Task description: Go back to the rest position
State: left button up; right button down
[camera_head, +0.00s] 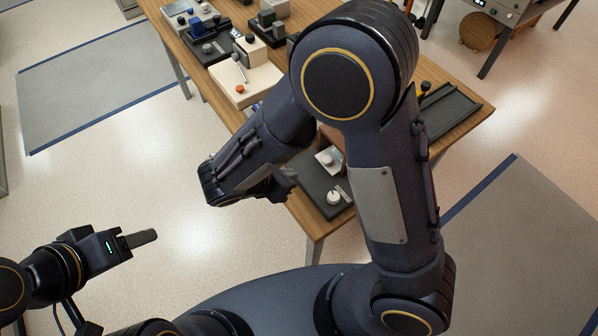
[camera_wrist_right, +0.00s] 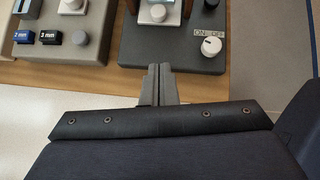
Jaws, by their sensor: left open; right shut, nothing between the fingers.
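My left gripper (camera_head: 140,239) is at the lower left of the head view, over bare floor and apart from the table. It is open and empty.
The dark base carries a white knob (camera_wrist_right: 211,46) beside an ON/OFF label. A grey block holder (camera_wrist_right: 75,50) with "2 mm" and "3 mm" blocks is left of it. A beige box (camera_head: 262,84) and a black tray (camera_head: 448,112) stand on the table.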

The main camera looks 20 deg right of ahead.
jog(key=shift+s+a+r, duration=0.15)
jog(key=shift+a+r, duration=0.15)
jog(key=shift+r, duration=0.15)
jog(key=s+d+r+m+y, duration=0.5)
jog(key=s+d+r+m, duration=0.1)
jog(key=m, duration=0.6)
jog(key=s+d+r+m+t+y, duration=0.1)
jog(key=s+d+r+m+y, duration=0.5)
jog(key=m, duration=0.7)
jog(key=shift+s+d+m, duration=0.3)
jog(key=shift+s+d, duration=0.05)
jog(key=shift+s, duration=0.15)
jog(key=c, duration=2.2)
grip_release()
